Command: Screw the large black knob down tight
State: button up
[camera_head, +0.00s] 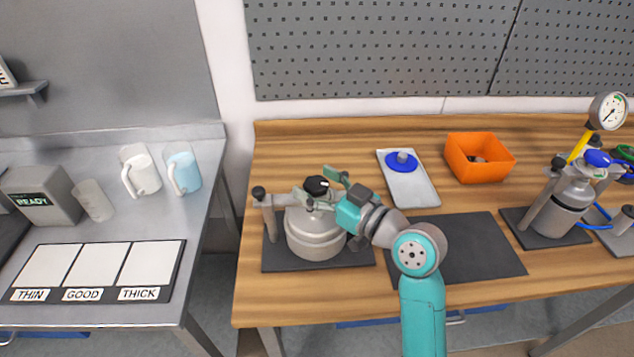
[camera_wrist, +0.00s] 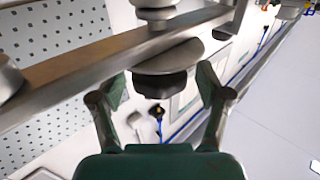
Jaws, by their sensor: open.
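The large black knob (camera_head: 316,184) sits on top of the metal crossbar clamp over a grey drum (camera_head: 313,235) on the wooden bench. In the wrist view the dark knob (camera_wrist: 163,84) is close in front of me, beside the metal bar (camera_wrist: 110,62). My gripper (camera_head: 328,188) is at the knob's right side in the head view. Its two fingers (camera_wrist: 161,88) stand apart, one on each side of the knob, with visible gaps. I cannot see the knob's thread or how tight it is.
A post with a smaller black knob (camera_head: 258,192) rises left of the drum. A bare dark mat (camera_head: 470,250) lies right. Behind are a grey tray (camera_head: 418,187) with a blue-based part and an orange bin (camera_head: 480,175). A second drum (camera_head: 562,205) with a gauge stands far right.

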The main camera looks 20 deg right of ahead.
jog(key=shift+c, duration=0.2)
jog(key=c, duration=1.1)
jog(key=shift+c, duration=0.2)
jog(key=shift+m+h, duration=0.3)
jog(key=shift+h, duration=0.1)
jog(key=shift+a+m+t+h, duration=0.15)
jog(key=shift+m+t+h, duration=0.55)
jog(key=shift+m+h, duration=1.2)
jog(key=m+h, duration=0.1)
jog(key=h, duration=0.2)
jog(key=m+h, duration=0.2)
jog(key=h, duration=0.2)
jog(key=shift+r, duration=0.1)
jog(key=m+g+h, duration=0.1)
jog(key=m+h, duration=0.1)
jog(key=h, duration=0.1)
jog(key=m+g+h, duration=0.1)
jog(key=m+h, duration=0.1)
jog(key=shift+w+a+g+h, duration=0.1)
jog(key=shift+g+h, duration=0.3)
jog(key=shift+m+g+h, duration=1.4)
jog(key=shift+m+h, duration=0.1)
jog(key=shift+h, duration=0.2)
